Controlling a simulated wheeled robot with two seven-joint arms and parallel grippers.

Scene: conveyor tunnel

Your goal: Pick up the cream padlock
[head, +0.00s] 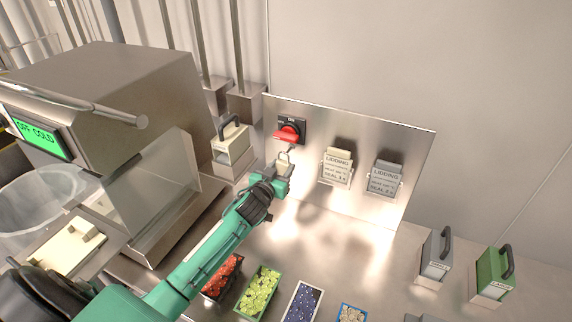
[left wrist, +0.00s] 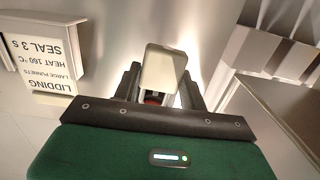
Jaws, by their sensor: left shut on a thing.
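The cream padlock (head: 284,158) is small and sits at the tip of my left gripper (head: 279,172) in the head view, just below the red rotary switch (head: 288,132). In the left wrist view the cream padlock (left wrist: 163,68) stands between the two dark fingers of my left gripper (left wrist: 160,88), which is shut on it. Its lower part is partly hidden by the gripper body. A bit of red shows behind it there. My right gripper is not in view.
Two lidding plates (head: 337,168) (head: 384,179) hang on the steel panel (head: 408,135). A cream handled block (head: 230,147) stands left of the switch. Grey (head: 434,257) and green (head: 491,273) handled blocks stand at right. Fruit punnets (head: 260,290) line the front. A machine (head: 110,95) reads OFF COLD.

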